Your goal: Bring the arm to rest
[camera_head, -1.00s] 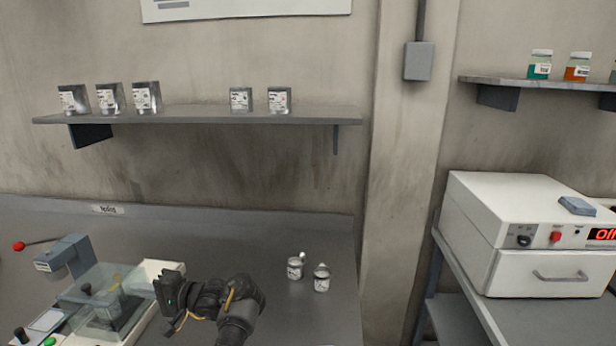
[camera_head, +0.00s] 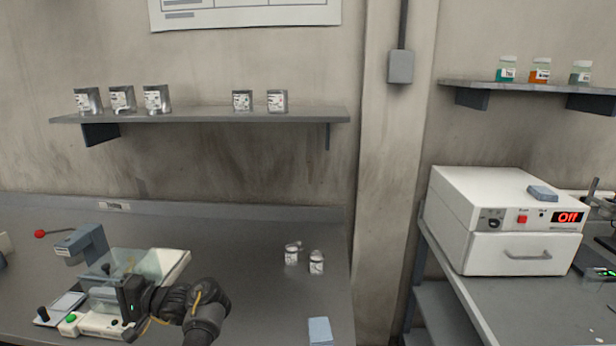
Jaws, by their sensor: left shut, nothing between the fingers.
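My left gripper (camera_head: 133,301) is at the lower left of the head view, above the bench beside a white bench machine. It is shut with nothing held, and its fingers are partly hard to make out against the machine. My left forearm comes in from the bottom edge. My right gripper does not show.
The machine (camera_head: 172,262) with a clear cover stands at the gripper. A shelf (camera_head: 210,117) holds several tins. A white oven (camera_head: 455,215) reads "Off".

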